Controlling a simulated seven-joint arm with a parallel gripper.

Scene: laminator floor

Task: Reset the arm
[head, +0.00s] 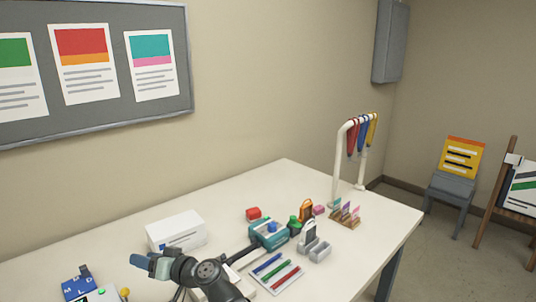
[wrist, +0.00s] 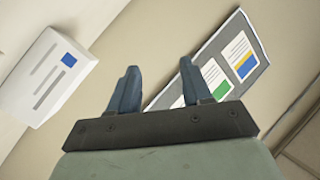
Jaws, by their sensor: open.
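My gripper (wrist: 157,85) shows in the wrist view with its two blue-grey fingers apart and nothing between them. In the head view my gripper (head: 140,262) is at the lower left, above the white table (head: 345,265), in front of a white box (head: 176,230). My dark arm reaches in from the bottom edge. The wrist view looks toward the wall, with the white box (wrist: 48,78) at the left and the notice board (wrist: 262,72) at the right. No object touches the fingers in either view.
A teal device (head: 268,236), an orange item (head: 305,210), a pen tray (head: 272,274) and a small card holder (head: 345,216) crowd the table's middle. A white rack (head: 338,165) with lanyards stands at the far end. A blue device (head: 80,286) is at lower left. The right front is clear.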

